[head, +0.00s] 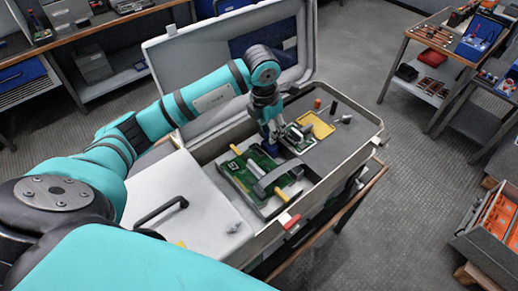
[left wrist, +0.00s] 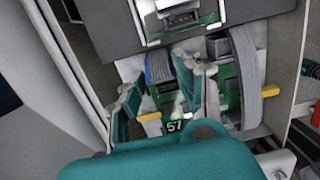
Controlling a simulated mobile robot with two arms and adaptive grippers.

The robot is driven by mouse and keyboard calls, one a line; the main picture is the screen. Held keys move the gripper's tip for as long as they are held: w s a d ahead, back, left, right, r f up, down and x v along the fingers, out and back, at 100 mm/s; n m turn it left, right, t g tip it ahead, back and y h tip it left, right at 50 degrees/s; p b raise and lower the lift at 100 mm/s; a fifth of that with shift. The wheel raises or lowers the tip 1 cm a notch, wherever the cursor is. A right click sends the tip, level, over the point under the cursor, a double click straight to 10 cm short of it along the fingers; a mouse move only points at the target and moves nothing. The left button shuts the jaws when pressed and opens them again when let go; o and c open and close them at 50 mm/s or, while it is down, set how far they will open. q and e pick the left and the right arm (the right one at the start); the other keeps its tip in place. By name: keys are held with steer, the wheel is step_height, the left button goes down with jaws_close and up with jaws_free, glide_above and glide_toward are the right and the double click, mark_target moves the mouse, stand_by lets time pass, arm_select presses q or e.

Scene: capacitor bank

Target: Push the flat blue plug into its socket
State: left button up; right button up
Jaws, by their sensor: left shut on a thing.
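My left gripper (head: 269,125) reaches down into the open grey case and is shut on the flat blue plug (head: 272,149). In the left wrist view, the blue plug with its ribbon (left wrist: 158,68) shows between the two teal fingers of the left gripper (left wrist: 163,82). The plug is over a green circuit board (head: 257,161) marked 57, which also shows in the left wrist view (left wrist: 175,112). The socket is mostly hidden by the fingers and plug, and I cannot tell if the plug touches it. My right gripper is out of view.
The case's raised lid (head: 180,50) stands behind my arm. A grey ribbon (left wrist: 246,75) arches over the board, near yellow bars (left wrist: 271,91). A yellow-framed part (head: 318,126) lies in the case at right. A tool cart (head: 440,62) stands farther off, with clear floor between.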

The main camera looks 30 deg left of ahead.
mark_target(260, 151)
arm_select(q)
steer(key=shift+s, duration=0.1)
stand_by(0.3)
steer(key=shift+s+a, duration=0.35)
steer(key=shift+s, duration=0.55)
steer(key=shift+s+a, duration=0.35)
steer(key=shift+s, duration=0.5)
steer(key=shift+f, duration=0.1)
steer(key=shift+f+b, duration=0.7)
steer(key=shift+b, duration=0.3)
steer(key=shift+f+b, duration=0.7)
steer(key=shift+f, duration=0.05)
steer(key=shift+r, duration=0.1)
steer(key=o, duration=1.2)
step_height(260, 151, up, 12)
steer(key=s, duration=0.1)
steer(key=shift+s+a, duration=0.25)
steer(key=shift+s, duration=0.1)
